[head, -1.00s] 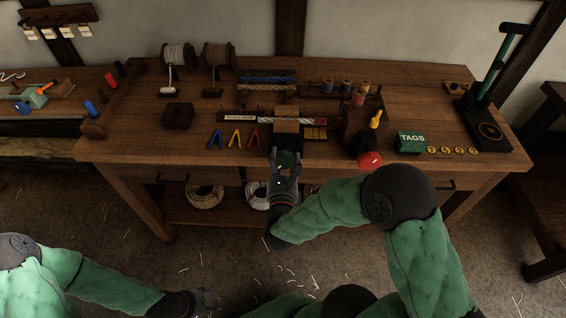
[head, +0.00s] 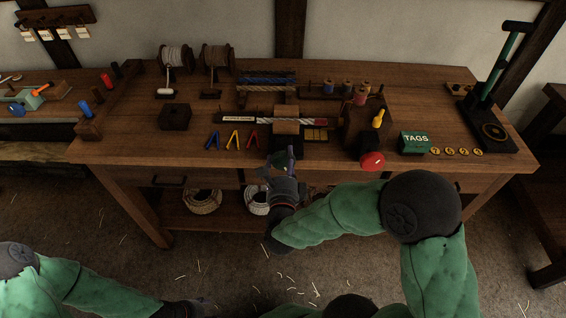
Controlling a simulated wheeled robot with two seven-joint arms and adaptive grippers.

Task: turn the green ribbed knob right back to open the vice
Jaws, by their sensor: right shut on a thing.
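The vice (head: 287,127) stands at the front middle of the bench, with a wooden block and a striped rope with a pale label running across it. The green ribbed knob (head: 291,153) is at its front, over the bench edge, and is mostly hidden by my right gripper. My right gripper (head: 281,160) is shut on the knob, with its wrist rolled. I cannot tell the gap between the vice jaws. My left gripper (head: 199,305) is low at the bottom edge, away from the bench, dark and too unclear to tell its opening.
Blue, yellow and red clips (head: 231,140) lie left of the vice. A dark block with a red knob (head: 372,161) stands close on the right. Beyond it are a green TAGS box (head: 416,143) and several brass discs (head: 451,151). Rope coils (head: 202,201) sit on the shelf below.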

